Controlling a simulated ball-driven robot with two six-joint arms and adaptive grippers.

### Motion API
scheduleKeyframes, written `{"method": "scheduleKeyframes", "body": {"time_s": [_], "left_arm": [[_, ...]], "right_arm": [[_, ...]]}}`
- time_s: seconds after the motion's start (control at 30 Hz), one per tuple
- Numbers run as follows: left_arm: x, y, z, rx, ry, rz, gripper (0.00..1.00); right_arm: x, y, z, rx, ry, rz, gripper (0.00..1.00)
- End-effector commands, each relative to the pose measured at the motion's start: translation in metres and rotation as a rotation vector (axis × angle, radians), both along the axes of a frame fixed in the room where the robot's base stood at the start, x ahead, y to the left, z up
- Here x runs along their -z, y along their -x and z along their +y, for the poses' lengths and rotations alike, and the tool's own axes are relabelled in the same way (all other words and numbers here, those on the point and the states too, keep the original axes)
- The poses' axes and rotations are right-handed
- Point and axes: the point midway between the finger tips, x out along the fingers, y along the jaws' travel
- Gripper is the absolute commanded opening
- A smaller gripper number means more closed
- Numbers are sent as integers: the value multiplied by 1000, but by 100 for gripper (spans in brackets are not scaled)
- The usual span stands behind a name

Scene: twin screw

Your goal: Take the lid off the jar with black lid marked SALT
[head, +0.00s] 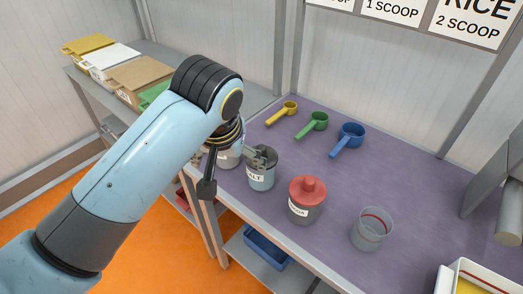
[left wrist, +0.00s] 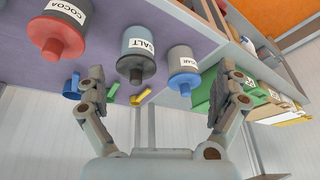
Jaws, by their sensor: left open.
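The SALT jar (head: 261,181) stands upright on the purple bench top, with a pale blue-grey body and white label. Its black lid (left wrist: 136,68) shows on the jar in the left wrist view, where the scene appears upside down. In the head view a finger of mine partly covers the lid. My left gripper (head: 234,172) is open and empty, its fingers apart around the SALT and sugar jars as seen from above. In the left wrist view the gripper (left wrist: 160,76) has the SALT jar left of centre between its fingers, apparently beyond them. My right gripper is not in view.
A red-lidded cocoa jar (head: 307,202) and a clear cup (head: 372,230) stand right of the SALT jar. The blue-lidded sugar jar (left wrist: 183,68) is on its other side. Yellow, green and blue scoops (head: 347,140) lie behind. A grey fixture (head: 495,185) stands at the right.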

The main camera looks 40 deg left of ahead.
Motion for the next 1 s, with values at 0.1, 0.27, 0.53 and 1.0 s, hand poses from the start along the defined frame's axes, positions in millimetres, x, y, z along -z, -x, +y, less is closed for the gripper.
{"method": "scheduleKeyframes", "body": {"time_s": [0.1, 0.27, 0.53, 1.0], "left_arm": [[-2, -41, -3, -122, 14, -23, 100], [-8, -87, -8, -266, 28, -49, 100], [15, -112, -2, -328, 28, -58, 100], [69, -123, 13, -326, 29, -58, 100]], "right_arm": [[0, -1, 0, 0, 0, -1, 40], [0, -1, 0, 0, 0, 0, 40], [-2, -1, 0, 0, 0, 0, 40], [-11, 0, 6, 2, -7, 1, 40]]}}
